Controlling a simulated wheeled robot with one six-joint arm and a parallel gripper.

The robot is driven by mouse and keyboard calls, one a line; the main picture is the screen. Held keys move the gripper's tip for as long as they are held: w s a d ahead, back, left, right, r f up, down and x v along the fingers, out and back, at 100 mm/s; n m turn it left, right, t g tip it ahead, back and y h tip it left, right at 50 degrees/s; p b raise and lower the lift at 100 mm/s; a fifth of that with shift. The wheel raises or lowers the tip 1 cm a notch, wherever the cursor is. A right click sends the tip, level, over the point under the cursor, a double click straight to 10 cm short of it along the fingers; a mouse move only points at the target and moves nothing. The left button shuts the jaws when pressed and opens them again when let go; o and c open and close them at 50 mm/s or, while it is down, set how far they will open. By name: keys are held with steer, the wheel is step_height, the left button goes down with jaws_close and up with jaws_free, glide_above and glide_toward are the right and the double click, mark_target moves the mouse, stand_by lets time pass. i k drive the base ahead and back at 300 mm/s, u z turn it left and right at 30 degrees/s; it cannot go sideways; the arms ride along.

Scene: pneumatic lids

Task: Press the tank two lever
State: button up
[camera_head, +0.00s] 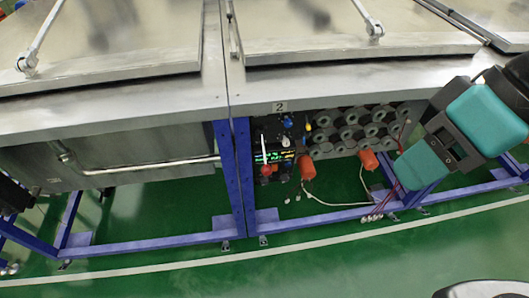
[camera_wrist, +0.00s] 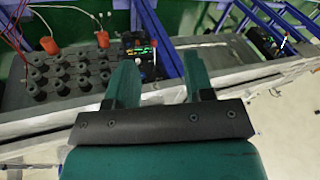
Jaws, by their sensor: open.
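The tank two control panel (camera_head: 270,150) sits under the steel bench, below a plate marked 2 (camera_head: 279,107). It has a lit display and a thin white lever (camera_head: 263,146) standing roughly upright at its left side. A red part shows just below the lever. In the wrist view, the panel (camera_wrist: 138,52) and its white lever (camera_wrist: 155,54) appear beyond the fingers. My gripper (camera_wrist: 162,72) is open and empty, with its two teal fingers apart. In the head view my gripper (camera_head: 415,165) is to the right of the panel and not touching the lever. Its fingertips are hard to make out there.
Grey cylinders (camera_head: 350,130) and orange cylinders (camera_head: 306,168) with loose cables are right of the panel. Blue frame legs (camera_head: 229,175) and a horizontal pipe (camera_head: 150,166) lie left. Another panel with a lever (camera_wrist: 265,42) shows in the wrist view. Green floor is open in front.

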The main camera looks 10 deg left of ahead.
mark_target(266, 170)
steer(key=k, duration=1.35)
steer(key=z, duration=0.7)
steer(key=i, duration=1.5)
steer(key=u, duration=0.8)
